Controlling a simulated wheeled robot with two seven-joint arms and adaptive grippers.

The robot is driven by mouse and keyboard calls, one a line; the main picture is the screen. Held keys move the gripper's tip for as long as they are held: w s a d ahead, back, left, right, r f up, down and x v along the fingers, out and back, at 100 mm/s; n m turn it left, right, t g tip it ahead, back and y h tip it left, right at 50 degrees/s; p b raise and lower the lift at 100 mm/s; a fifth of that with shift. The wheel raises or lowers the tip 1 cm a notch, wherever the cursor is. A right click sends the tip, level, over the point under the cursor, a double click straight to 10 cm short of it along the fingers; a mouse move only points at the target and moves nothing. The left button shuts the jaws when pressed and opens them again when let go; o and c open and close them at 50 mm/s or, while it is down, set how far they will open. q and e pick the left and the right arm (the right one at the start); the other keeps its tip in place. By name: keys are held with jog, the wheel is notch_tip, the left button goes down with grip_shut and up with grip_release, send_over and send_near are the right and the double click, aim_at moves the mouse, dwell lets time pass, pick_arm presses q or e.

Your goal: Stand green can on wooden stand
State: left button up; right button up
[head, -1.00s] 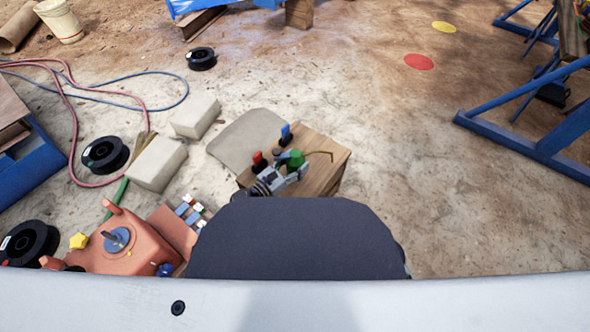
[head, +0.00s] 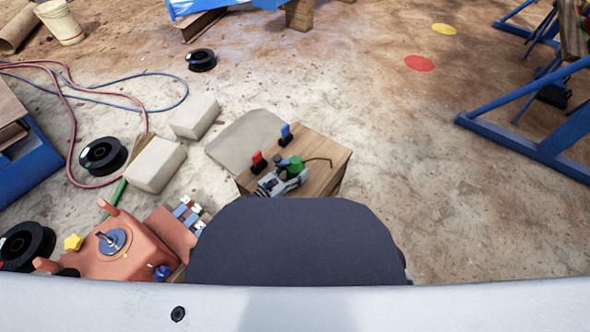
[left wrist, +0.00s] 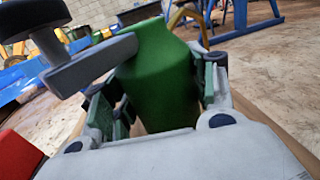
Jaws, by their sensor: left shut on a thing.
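The wooden stand (head: 325,177) is a box-like block in the middle of the head view. My left gripper (head: 290,171) is over its top, shut on the green can (head: 296,163). In the left wrist view the green can (left wrist: 160,75) fills the space between the finger pads of my left gripper (left wrist: 158,100) and looks roughly upright, tilted in the picture. The can's lower end is hidden, so I cannot tell whether it touches the stand. My right gripper is not in view.
A red-handled piece (head: 258,162) and a blue-handled piece (head: 286,134) stand close to the can on the stand's top. An orange machine (head: 123,245) is at lower left.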

pick_arm(q)
jog(key=shift+f, duration=0.15)
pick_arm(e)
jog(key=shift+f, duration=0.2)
pick_arm(q)
jog(key=o, duration=1.2)
jog(key=shift+o, duration=0.2)
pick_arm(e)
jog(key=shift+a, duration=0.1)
pick_arm(q)
jog(key=shift+r, duration=0.2)
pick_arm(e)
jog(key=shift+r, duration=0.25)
pick_arm(q)
jog(key=p+v, duration=0.2)
jog(key=v, duration=0.8)
jog(key=shift+p, duration=0.35)
jog(key=shift+s+a, duration=0.45)
jog(key=shift+s, duration=0.05)
jog(key=shift+s+a, duration=0.2)
jog(key=shift+a, duration=0.05)
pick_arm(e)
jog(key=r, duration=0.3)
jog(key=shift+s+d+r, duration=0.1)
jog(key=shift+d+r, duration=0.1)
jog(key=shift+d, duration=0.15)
